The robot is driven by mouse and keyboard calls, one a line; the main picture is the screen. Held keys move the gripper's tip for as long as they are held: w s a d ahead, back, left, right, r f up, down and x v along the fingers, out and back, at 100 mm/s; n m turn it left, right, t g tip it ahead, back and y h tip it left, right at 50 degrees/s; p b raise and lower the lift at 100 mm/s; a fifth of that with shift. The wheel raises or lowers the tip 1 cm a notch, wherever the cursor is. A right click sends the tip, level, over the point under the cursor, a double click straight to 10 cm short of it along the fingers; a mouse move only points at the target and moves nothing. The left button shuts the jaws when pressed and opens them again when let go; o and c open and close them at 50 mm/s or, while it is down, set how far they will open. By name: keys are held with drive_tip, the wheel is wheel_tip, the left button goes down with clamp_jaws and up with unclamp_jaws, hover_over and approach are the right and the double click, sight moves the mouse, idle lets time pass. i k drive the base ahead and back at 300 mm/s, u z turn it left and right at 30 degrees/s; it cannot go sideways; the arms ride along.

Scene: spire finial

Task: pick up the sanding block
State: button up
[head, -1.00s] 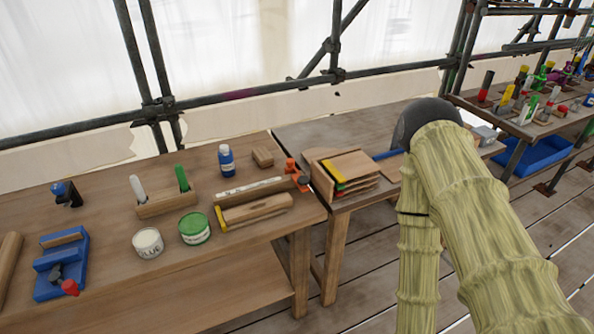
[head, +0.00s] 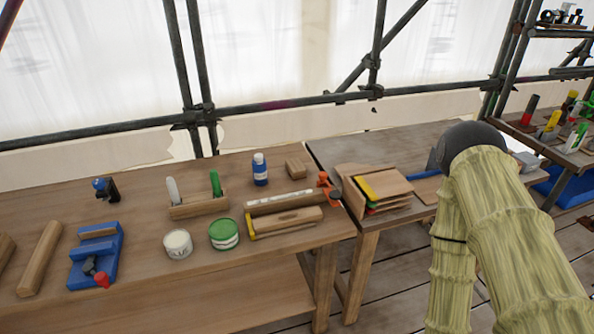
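A small brown wooden block (head: 296,168), which looks like the sanding block, lies near the back right corner of the long wooden workbench (head: 150,290). It is right of a blue bottle (head: 260,169) and behind a long pale bar (head: 285,202). Nothing covers it, and nothing touches it that I can see. My gripper is not visible.
A green tin (head: 223,234), a white tin (head: 178,244), a wooden holder (head: 198,208), a blue tool (head: 96,255) and an orange clamp (head: 326,188) stand on the bench. Scaffold poles (head: 190,80) stand behind.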

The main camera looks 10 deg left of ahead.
sight(296, 170)
drive_tip(key=k, duration=1.25)
drive_tip(key=u, duration=0.85)
drive_tip(key=i, duration=1.6)
drive_tip(key=z, duration=0.2)
